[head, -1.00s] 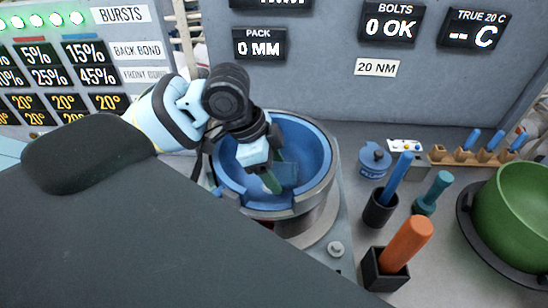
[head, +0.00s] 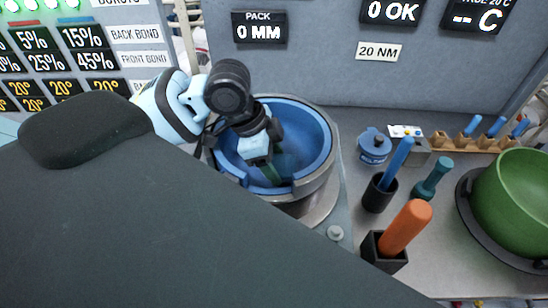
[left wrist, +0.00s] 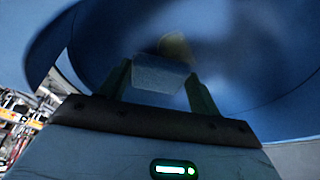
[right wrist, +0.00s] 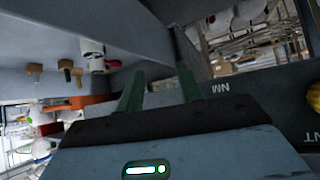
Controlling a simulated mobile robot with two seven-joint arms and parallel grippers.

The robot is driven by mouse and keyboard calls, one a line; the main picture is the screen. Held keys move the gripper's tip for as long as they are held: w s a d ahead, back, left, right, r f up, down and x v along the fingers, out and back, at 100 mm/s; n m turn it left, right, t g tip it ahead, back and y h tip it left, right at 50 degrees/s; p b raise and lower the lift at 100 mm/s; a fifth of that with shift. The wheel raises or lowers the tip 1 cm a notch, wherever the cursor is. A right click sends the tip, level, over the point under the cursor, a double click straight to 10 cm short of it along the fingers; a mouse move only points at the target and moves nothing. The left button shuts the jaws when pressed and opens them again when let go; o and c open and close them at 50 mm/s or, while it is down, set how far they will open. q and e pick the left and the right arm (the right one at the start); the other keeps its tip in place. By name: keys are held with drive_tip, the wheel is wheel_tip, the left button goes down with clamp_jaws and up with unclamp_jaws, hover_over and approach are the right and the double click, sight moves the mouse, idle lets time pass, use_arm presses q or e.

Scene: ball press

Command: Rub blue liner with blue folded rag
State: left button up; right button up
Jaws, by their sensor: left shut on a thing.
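The blue liner (head: 312,140) is the smooth blue inner wall of a round grey-rimmed bowl in the middle of the head view. It also fills much of the left wrist view (left wrist: 235,65). My left gripper (head: 272,176) reaches down inside the liner. In the left wrist view, its green fingers are shut on the blue folded rag (left wrist: 160,74). The rag's far edge lies close to the liner surface; I cannot tell whether they touch. In the head view the rag is dark and mostly hidden. My right gripper (right wrist: 158,80) is open and empty, away from the bowl.
Right of the bowl stand a blue lidded pot (head: 373,148), a blue-handled tool in a black cup (head: 378,192), a teal tool (head: 432,180), an orange-handled tool in a black box (head: 384,252) and a green bowl (head: 515,205). A grey panel (head: 330,70) rises behind.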

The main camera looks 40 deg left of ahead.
use_arm(q)
drive_tip(key=shift+f, duration=0.5)
drive_tip(key=shift+w+a, duration=0.25)
drive_tip(key=shift+a, duration=0.75)
drive_tip(key=shift+w+a, duration=0.2)
drive_tip(key=shift+a, duration=0.8)
drive_tip(key=shift+d+f, duration=0.15)
